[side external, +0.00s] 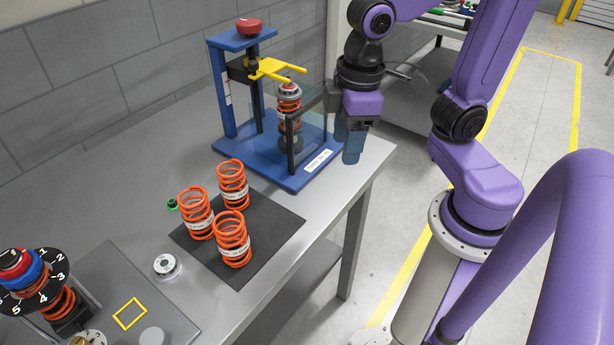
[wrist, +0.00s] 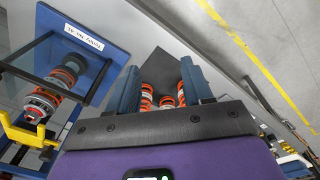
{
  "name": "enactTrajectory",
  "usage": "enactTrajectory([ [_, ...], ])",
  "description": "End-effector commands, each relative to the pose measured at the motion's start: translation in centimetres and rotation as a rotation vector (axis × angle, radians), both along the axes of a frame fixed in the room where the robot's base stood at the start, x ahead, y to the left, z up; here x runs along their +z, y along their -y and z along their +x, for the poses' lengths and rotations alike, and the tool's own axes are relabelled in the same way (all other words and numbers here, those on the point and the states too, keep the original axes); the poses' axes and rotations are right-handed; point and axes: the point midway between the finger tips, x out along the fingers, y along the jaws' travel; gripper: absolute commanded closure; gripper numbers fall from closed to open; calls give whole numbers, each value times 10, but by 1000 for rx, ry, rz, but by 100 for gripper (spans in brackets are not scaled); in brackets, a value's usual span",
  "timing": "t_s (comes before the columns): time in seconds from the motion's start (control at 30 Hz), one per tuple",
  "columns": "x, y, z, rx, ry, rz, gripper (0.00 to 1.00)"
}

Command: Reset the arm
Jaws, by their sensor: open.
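My gripper (side external: 348,150) hangs at the right side of the blue press fixture, near the bench's right edge. Its blue fingers point down and nothing shows between them. In the wrist view my gripper (wrist: 160,66) has its two blue fingers well apart. The blue press fixture (side external: 229,105) has a red knob (side external: 249,27) on top and a yellow fork (side external: 277,69). A shock absorber with an orange spring (side external: 289,107) stands upright inside it, behind a clear guard. It also shows at the left of the wrist view (wrist: 65,80).
Several orange springs (side external: 232,240) stand on a black mat (side external: 272,224) on the grey bench (side external: 110,165). A small green-and-black part (side external: 172,204) and a silver disc (side external: 166,265) lie nearby. A numbered black dial (side external: 35,285) stands at lower left. Open floor lies right of the bench.

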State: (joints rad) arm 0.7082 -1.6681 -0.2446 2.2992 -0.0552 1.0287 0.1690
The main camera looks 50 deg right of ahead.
Motion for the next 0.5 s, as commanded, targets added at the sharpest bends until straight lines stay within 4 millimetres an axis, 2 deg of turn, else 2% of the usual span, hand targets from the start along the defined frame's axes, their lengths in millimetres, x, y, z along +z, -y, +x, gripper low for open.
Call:
enactTrajectory([
  [0.03,-8,7,-15,51,-12,-3,50],
  [0.2,-28,23,-51,199,-39,-5,50],
  [0.33,-36,30,-66,261,-49,-6,50],
  [0.5,-39,32,-71,284,-53,-5,50],
])
